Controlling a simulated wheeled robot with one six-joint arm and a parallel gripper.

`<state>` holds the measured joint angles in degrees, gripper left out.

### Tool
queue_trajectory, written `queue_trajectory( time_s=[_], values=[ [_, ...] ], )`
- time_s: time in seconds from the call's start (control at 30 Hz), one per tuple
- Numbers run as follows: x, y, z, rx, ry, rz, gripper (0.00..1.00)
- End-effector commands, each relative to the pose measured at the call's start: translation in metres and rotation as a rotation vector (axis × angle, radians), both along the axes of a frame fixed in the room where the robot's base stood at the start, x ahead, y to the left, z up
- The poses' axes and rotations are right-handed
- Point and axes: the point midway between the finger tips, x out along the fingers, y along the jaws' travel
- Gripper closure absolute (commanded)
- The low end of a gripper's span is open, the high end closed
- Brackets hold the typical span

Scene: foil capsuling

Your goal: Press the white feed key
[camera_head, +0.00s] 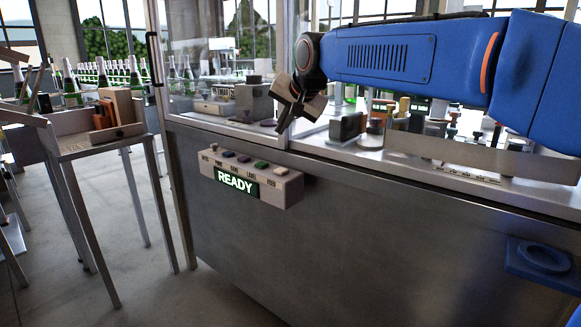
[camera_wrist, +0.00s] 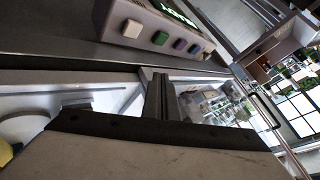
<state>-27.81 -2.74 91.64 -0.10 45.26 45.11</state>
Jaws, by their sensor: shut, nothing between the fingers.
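The control box (camera_head: 240,197) is mounted on the front of the steel machine, with a green READY display and a row of keys on top. The white feed key (camera_head: 280,170) is at the right end of the row, beside a green key (camera_head: 261,164). In the wrist view the white key (camera_wrist: 131,28) shows at the upper left, unobstructed, with green, purple and blue-grey keys to its right. My gripper (camera_head: 281,130) is shut and empty, above and behind the box, apart from the keys. Its closed fingers show in the wrist view (camera_wrist: 160,80).
Glass panels and a frame post (camera_head: 287,60) rise from the machine close to my gripper. The steel counter edge (camera_head: 350,168) runs behind the box. A side table (camera_head: 100,140) stands at left, with bottles beyond. A blue ring holder (camera_head: 543,258) is at lower right. Space before the box is clear.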

Motion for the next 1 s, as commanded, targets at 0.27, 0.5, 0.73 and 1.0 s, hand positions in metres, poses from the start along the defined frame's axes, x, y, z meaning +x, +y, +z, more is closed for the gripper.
queue_trajectory(
  time_s=[0.27,0.5,0.73,1.0],
  values=[
    [0.001,0.001,0.000,0.001,0.000,0.000,1.00],
    [0.001,0.001,-0.007,0.001,0.000,-0.001,1.00],
    [0.000,0.000,-0.032,-0.001,0.003,0.000,1.00],
    [0.000,0.000,-0.064,-0.001,0.001,0.000,1.00]
  ],
)
